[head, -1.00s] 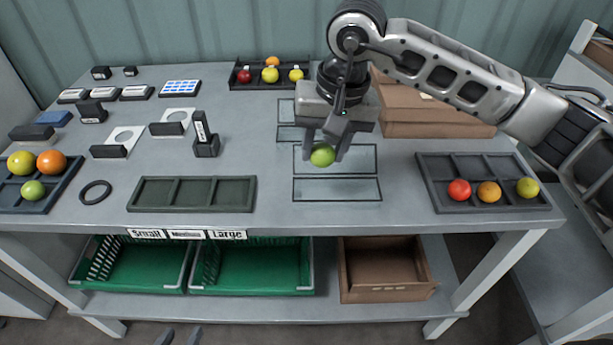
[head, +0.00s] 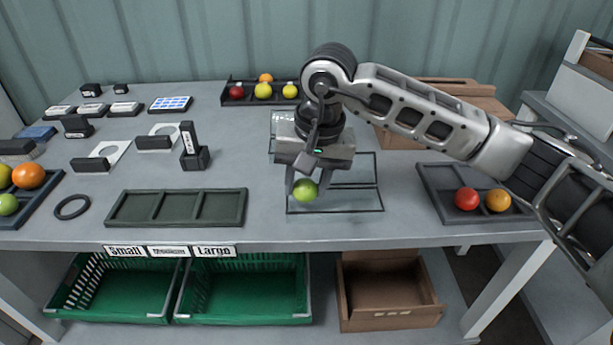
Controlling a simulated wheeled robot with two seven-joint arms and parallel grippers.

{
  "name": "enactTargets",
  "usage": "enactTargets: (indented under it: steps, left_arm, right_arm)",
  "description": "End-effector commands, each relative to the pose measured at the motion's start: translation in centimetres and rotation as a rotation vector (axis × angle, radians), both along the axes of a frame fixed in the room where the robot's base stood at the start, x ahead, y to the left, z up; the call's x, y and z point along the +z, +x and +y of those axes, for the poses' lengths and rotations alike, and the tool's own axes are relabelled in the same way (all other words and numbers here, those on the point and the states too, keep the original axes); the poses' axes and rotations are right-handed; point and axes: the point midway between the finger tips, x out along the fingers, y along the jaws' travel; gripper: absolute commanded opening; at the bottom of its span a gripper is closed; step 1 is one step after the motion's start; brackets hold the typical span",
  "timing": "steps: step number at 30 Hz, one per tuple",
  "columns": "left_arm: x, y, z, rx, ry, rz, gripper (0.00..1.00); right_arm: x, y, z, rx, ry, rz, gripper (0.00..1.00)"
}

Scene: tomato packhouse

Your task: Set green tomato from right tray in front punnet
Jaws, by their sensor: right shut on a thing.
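My right gripper (head: 304,187) points down and is shut on a green tomato (head: 305,191). It holds the tomato at the left part of the clear front punnet (head: 350,211); I cannot tell whether the tomato is above the rim or inside. The gripper hides part of this punnet and of another clear punnet behind it (head: 272,130). The dark right tray (head: 450,212) holds a red tomato (head: 466,199) and an orange one (head: 498,200); my right arm covers its right end. My left gripper is not in view.
An empty dark tray (head: 177,207) lies left of the punnets, with a black ring (head: 72,207) beside it. A back tray (head: 228,98) and a left tray (head: 46,201) hold fruit. A cardboard box (head: 440,91) stands behind my arm. Green crates (head: 245,318) sit below.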

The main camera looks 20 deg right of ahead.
Motion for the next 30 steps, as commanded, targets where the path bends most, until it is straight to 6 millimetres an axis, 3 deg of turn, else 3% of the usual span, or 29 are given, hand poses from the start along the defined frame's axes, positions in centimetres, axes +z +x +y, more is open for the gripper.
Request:
enactTargets:
  steps: [4,30]
  left_arm:
    - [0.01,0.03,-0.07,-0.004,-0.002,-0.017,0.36]
    - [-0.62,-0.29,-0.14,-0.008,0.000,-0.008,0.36]
  right_arm:
    - [-0.86,0.02,-0.02,0.000,0.000,-0.001,0.27]
    - [-0.81,-0.03,0.00,-0.001,0.000,0.000,0.27]
